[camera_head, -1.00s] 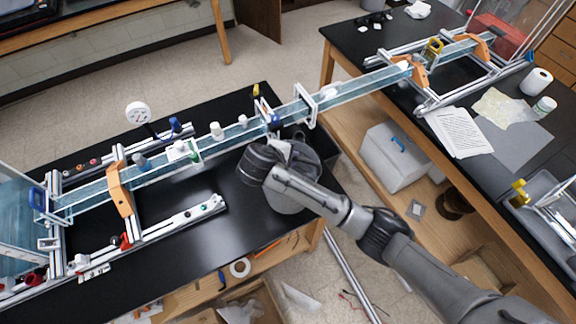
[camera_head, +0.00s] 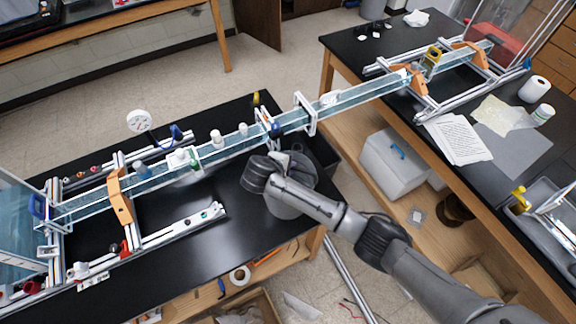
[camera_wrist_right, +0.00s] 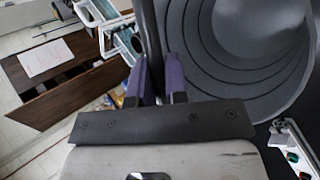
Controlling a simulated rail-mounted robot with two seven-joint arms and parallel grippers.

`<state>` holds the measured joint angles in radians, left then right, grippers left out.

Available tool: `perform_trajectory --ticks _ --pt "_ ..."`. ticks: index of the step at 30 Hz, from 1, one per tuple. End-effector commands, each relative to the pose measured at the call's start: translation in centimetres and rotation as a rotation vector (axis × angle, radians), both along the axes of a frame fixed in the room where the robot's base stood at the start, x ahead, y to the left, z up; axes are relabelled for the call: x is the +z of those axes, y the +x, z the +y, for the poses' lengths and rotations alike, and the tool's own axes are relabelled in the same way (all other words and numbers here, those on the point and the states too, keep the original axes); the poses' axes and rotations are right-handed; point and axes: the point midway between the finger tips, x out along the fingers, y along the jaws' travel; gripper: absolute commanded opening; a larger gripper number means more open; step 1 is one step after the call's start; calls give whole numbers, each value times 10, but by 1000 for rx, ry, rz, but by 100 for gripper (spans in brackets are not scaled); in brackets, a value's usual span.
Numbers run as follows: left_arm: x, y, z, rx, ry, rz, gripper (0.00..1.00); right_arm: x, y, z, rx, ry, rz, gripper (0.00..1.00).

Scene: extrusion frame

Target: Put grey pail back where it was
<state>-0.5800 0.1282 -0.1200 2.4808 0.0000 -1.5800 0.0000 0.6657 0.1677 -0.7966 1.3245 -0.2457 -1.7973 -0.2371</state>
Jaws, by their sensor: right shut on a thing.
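The grey pail (camera_head: 292,205) is at the right end of the near black table in the head view, just in front of the clear channel. My right gripper (camera_head: 280,160) is at its rim, and my wrist and forearm cover part of it. In the right wrist view, the purple-lined fingers (camera_wrist_right: 158,82) are shut on the wall of the pail (camera_wrist_right: 235,45), whose ringed inside shows at the upper right. I cannot tell whether its base touches the table. My left gripper is not in view.
The clear channel (camera_head: 230,150) runs across both tables behind the pail, with a white bracket (camera_head: 306,113) close by. A slotted rail (camera_head: 185,228) lies to the left. The table's right and front edges are near the pail. Bare black tabletop lies between rail and pail.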

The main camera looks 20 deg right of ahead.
Motion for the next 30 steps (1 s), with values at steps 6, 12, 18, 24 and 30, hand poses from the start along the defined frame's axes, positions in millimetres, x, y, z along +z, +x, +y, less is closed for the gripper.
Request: perform_trajectory --ticks 6,12,18,24,30 --pt "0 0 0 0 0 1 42 -2 0 0 0 0 0 16" --pt "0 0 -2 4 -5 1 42 -2 0 0 0 0 0 35" --pt "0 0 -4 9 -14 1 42 -2 0 0 0 0 0 40" --pt "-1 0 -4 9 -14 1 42 3 -1 4 2 2 -1 40" --pt "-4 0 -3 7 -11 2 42 25 -13 24 4 3 -3 40"
